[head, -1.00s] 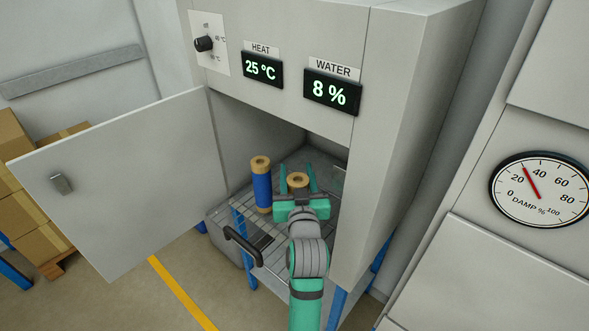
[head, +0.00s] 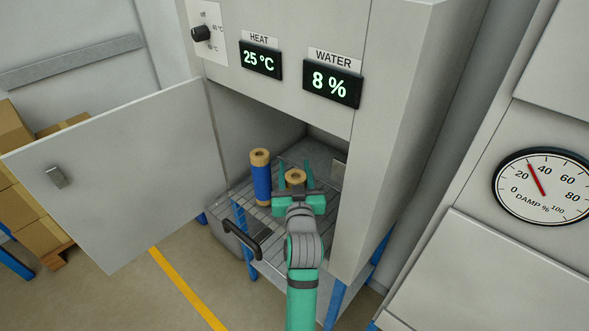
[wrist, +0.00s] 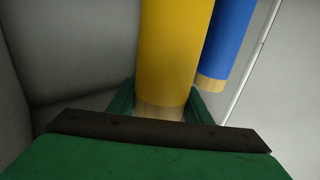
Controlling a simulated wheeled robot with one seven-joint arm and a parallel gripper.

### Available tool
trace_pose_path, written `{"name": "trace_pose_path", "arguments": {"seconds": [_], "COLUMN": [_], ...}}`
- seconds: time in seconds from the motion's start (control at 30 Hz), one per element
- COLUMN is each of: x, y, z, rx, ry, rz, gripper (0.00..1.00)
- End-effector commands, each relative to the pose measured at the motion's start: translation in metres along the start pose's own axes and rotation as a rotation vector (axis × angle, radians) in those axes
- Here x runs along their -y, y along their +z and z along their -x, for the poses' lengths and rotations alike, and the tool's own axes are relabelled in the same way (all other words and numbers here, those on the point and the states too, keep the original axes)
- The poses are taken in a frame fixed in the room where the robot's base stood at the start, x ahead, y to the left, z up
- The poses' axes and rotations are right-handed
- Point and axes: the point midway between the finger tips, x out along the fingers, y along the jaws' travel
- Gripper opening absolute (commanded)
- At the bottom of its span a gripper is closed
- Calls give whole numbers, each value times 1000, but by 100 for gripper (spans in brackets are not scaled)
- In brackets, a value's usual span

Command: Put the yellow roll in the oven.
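The yellow roll (wrist: 172,50) is between the two fingers of my gripper (wrist: 165,98), which sit close against both its sides near its pale end. In the head view, my gripper (head: 295,174) is inside the open oven (head: 240,125), with the roll's tan top (head: 295,177) between the fingers. The roll's lower part is hidden behind the gripper, so I cannot tell whether it touches the rack. The oven door (head: 120,175) is swung open to the left.
A blue roll (head: 261,182) stands upright on the oven's wire rack (head: 262,228), left of my gripper; it also shows in the wrist view (wrist: 227,40). The oven's right wall (head: 380,150) is close beside my arm. Displays read 25 °C and 8 %.

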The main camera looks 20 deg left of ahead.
Motion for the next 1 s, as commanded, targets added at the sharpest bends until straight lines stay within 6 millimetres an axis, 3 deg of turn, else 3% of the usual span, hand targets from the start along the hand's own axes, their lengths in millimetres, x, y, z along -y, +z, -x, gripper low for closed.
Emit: {"name": "trace_pose_path", "arguments": {"seconds": [0.03,0.07,0.47,1.0], "x": [0,0,0,0], "y": [0,0,-3,-2], "z": [0,0,3,98], "rx": [0,0,0,1], "ry": [0,0,1,1], "rz": [0,0,0,-1], "gripper": [56,63,63,63]}}
